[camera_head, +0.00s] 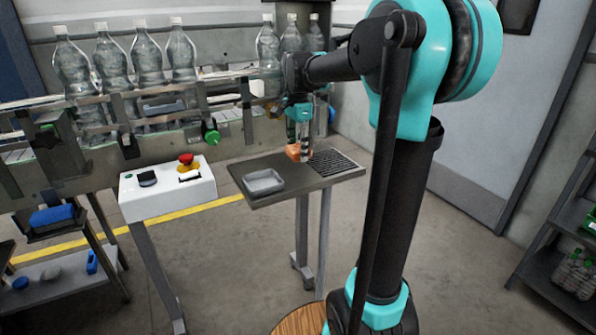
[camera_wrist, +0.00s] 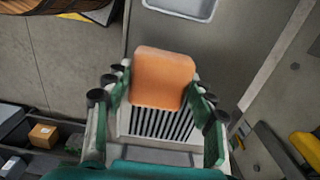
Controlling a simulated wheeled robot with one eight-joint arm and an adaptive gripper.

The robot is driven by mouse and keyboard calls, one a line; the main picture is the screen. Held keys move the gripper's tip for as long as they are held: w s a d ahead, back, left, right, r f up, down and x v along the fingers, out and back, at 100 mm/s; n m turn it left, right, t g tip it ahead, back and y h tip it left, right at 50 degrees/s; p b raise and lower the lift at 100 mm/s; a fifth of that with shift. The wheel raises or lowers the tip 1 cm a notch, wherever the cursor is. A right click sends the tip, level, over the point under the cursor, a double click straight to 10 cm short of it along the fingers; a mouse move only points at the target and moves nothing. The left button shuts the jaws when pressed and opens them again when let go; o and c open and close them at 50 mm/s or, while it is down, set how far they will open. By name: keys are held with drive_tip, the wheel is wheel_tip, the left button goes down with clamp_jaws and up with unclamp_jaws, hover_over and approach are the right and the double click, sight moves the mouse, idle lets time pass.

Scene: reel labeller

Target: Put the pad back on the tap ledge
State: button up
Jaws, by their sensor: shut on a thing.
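An orange pad (camera_head: 293,153) is held in my gripper (camera_head: 299,148) over the small grey ledge (camera_head: 302,182). In the wrist view the pad (camera_wrist: 163,78) sits between the two fingers of my gripper (camera_wrist: 158,90), which are shut on its sides. The ledge (camera_wrist: 235,45) lies beneath it. A slotted drain grate (camera_head: 335,163) is set in the ledge to the right of the pad; in the wrist view the grate (camera_wrist: 158,126) shows just below the pad. I cannot tell whether the pad touches the ledge. No tap is clearly visible.
A shallow grey tray (camera_head: 264,182) sits at the ledge's left front. A white control box (camera_head: 168,190) with a red button stands to the left. Clear bottles (camera_head: 147,58) line the conveyor behind. A dark shelf (camera_head: 560,272) stands at the far right.

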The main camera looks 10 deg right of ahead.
sight(298, 147)
drive_tip(key=shift+f, duration=3.9)
drive_tip(key=shift+f, duration=0.1)
drive_tip(key=o, duration=1.2)
wheel_tip(298, 147, up, 12)
drive_tip(key=shift+r, duration=0.15)
